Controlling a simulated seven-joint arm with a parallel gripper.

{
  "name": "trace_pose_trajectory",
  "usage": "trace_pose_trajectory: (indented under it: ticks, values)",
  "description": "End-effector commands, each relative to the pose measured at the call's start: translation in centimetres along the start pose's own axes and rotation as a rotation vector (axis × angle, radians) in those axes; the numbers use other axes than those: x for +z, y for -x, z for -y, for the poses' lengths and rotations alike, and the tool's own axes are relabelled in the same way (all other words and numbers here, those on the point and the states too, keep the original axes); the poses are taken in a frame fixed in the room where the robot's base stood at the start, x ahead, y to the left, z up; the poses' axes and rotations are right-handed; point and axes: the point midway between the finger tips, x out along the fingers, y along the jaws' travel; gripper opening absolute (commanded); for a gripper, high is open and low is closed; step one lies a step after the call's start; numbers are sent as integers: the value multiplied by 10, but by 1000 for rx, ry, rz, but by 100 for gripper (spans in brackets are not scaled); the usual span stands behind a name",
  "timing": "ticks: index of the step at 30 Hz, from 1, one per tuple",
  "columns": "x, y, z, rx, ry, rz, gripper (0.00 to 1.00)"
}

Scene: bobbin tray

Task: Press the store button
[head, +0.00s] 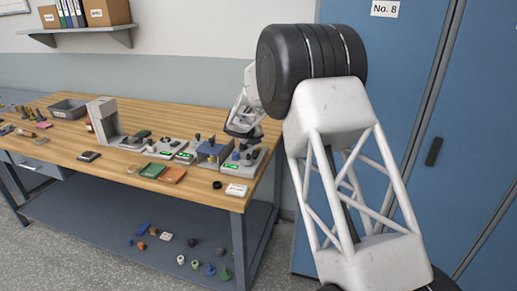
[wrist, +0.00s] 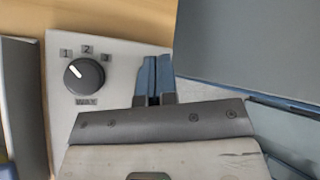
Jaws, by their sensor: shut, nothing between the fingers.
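My gripper (wrist: 155,78) is shut and empty, its blue-grey fingertips over a light grey panel (wrist: 118,62) in the wrist view. A dark round dial (wrist: 84,76) with a white pointer line sits left of the fingertips, marked 1, 2 and 3, with a small label below. I cannot make out a store button in either view; my gripper covers part of the panel. Whether the fingertips touch the panel cannot be told. In the head view my gripper (head: 240,138) is above the row of devices at the right end of the wooden bench (head: 110,179).
A large blue-grey box face (wrist: 245,45) stands close right of the fingertips in the wrist view. In the head view, a green pad (head: 153,170), a brown pad (head: 173,176) and a white label block (head: 236,190) lie at the bench front. Tall blue cabinets (head: 410,70) stand behind my arm.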

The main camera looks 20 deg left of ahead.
Motion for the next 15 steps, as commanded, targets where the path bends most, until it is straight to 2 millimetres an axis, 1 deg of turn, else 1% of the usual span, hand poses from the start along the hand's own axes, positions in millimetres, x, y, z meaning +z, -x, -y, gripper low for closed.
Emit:
trace_pose_trajectory:
  ticks: [15]
  values:
    - [-3,-4,-2,0,0,0,0]
